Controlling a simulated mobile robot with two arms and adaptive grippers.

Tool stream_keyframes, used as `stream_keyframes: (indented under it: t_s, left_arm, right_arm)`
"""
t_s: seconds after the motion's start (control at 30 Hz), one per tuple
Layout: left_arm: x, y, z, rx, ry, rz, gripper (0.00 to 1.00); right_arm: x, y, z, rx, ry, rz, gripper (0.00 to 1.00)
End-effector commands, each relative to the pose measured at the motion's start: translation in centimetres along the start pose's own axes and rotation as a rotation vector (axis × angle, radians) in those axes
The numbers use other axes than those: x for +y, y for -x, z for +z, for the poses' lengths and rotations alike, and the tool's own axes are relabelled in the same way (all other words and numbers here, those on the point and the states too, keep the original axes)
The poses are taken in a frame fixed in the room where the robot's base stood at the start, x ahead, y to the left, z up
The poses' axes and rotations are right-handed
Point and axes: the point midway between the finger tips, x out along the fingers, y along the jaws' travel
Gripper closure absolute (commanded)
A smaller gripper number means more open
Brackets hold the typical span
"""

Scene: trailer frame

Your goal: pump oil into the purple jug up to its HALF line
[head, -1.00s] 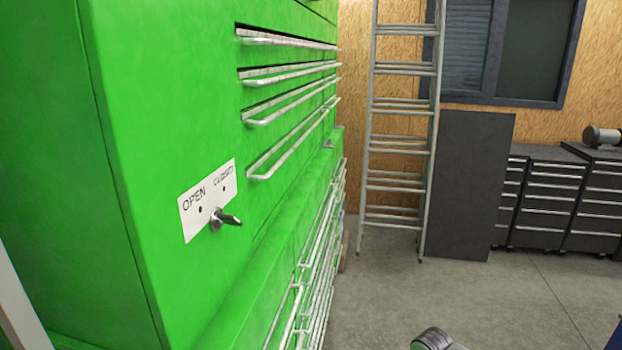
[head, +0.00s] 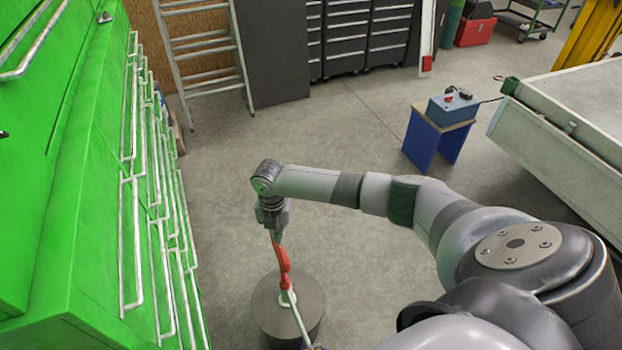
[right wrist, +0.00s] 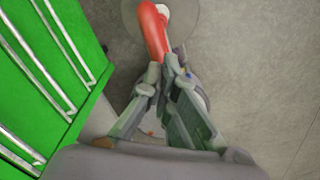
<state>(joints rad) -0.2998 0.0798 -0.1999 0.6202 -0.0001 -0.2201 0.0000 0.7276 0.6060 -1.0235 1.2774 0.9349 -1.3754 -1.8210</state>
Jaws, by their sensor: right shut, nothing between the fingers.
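A red pump handle (head: 282,265) stands over a round grey drum (head: 264,318) on the floor. A pale rod (head: 298,316) slants down from it over the drum top. My right gripper (head: 275,228) points down at the handle's upper end, its fingers shut and empty. In the right wrist view the fingertips (right wrist: 160,80) are close to the red handle (right wrist: 154,32); I cannot tell whether they touch it. My left gripper is out of view.
The green cabinet (head: 60,230) with metal rails stands left of the drum. A blue stand (head: 434,140) with a blue box and a white trailer bed (head: 570,130) are at right. A ladder (head: 205,55) and dark drawer cabinets (head: 340,40) stand behind. The middle floor is clear.

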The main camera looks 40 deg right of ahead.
Motion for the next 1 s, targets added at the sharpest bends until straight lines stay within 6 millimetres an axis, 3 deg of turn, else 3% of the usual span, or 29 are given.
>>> stream_keyframes:
  t_s: [1.0]
  left_arm:
    - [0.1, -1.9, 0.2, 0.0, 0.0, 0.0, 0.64]
  right_arm:
    - [0.0, -2.7, 0.0, 0.001, 0.0, -0.001, 1.0]
